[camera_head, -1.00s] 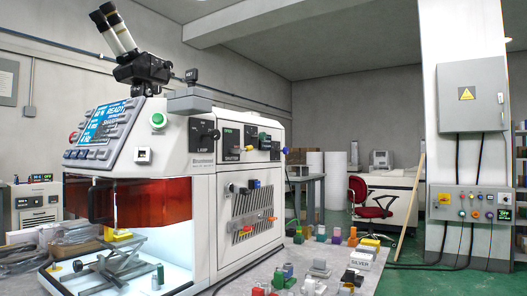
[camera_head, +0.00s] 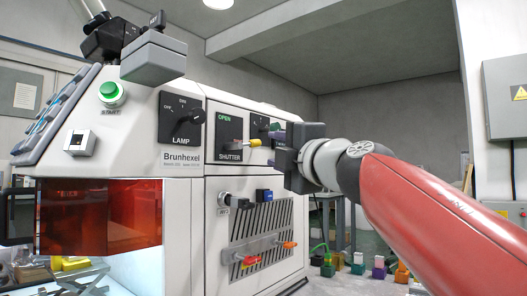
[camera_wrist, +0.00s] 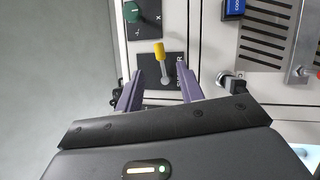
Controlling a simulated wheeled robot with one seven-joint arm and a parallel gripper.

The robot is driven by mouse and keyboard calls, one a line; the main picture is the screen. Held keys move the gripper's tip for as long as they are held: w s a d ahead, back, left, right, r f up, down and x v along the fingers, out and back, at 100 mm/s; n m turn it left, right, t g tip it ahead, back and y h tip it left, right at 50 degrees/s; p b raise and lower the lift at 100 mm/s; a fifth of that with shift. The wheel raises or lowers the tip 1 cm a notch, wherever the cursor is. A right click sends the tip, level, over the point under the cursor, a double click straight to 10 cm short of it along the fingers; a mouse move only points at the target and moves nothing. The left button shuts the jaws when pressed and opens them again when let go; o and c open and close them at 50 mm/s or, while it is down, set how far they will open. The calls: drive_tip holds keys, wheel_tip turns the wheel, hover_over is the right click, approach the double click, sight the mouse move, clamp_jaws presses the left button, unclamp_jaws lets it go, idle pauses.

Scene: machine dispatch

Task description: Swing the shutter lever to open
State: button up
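The shutter lever (camera_head: 254,143) has a yellow tip and a metal shaft. It sticks out from the black SHUTTER panel (camera_head: 228,128) on the white machine's side, with a green OPEN label at the panel's top. In the wrist view the lever (camera_wrist: 159,52) stands between the two purple fingers, with visible gaps to both. My gripper (camera_head: 271,150) is just right of the lever in the head view, facing the panel. In the wrist view my gripper (camera_wrist: 161,82) is open and empty. The SHUTTER lettering is partly hidden by a finger there.
A black LAMP knob (camera_head: 190,117) is left of the shutter panel. A green knob (camera_wrist: 134,11) shows in the wrist view. Below are a blue-capped fitting (camera_head: 264,196) and a slotted plate with coloured handles (camera_head: 262,254). Small coloured blocks (camera_head: 358,264) lie at lower right.

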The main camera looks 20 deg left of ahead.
sight(256, 144)
drive_tip(key=p+x, duration=0.2)
drive_tip(key=x, duration=0.5)
drive_tip(key=shift+w+a+r+p, duration=0.15)
drive_tip(key=shift+a+p, duration=0.1)
drive_tip(key=shift+p, duration=0.1)
clamp_jaws()
